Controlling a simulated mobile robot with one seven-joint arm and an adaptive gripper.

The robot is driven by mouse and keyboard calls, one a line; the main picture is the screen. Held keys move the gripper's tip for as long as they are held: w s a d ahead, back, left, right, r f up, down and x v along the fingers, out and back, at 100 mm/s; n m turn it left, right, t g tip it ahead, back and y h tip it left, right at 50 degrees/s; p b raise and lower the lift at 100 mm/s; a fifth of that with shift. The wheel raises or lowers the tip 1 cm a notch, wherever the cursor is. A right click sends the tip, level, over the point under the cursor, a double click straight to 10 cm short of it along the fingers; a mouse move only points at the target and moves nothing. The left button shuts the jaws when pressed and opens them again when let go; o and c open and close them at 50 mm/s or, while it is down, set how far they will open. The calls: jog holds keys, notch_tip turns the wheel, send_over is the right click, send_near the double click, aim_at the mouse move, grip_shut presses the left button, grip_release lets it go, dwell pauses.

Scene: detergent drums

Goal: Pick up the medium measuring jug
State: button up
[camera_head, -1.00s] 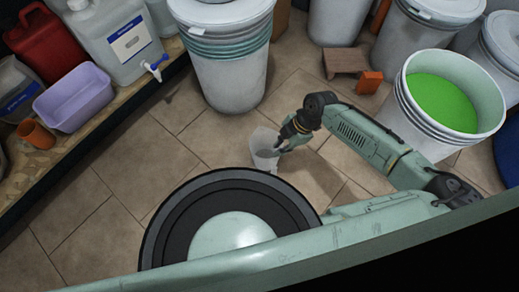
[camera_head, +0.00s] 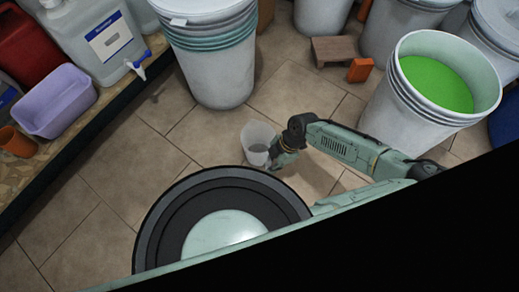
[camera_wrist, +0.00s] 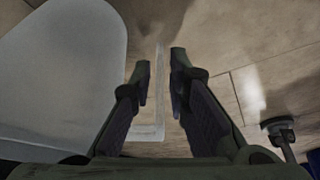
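The measuring jug (camera_head: 257,138) is a translucent whitish cup standing on the tiled floor, just beyond the dark round disc. My gripper (camera_head: 277,157) is low beside its right side. In the wrist view the jug's pale body (camera_wrist: 62,70) fills the left. Its thin L-shaped handle (camera_wrist: 159,110) lies between the two fingers of my gripper (camera_wrist: 160,62). The fingers are apart, with a narrow gap on each side of the handle, so they do not appear closed on it. Any measuring marks are too small to read.
White drums (camera_head: 213,62) stand behind, and an open drum of green liquid (camera_head: 437,85) stands right. A small wooden stool (camera_head: 335,50) and an orange block (camera_head: 360,70) are on the floor. A shelf at left holds a lilac tub (camera_head: 62,103). Floor left of the jug is clear.

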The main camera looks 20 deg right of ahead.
jog(key=shift+a+f, duration=0.15)
jog(key=shift+f, duration=0.25)
jog(key=shift+c, duration=0.5)
grip_shut()
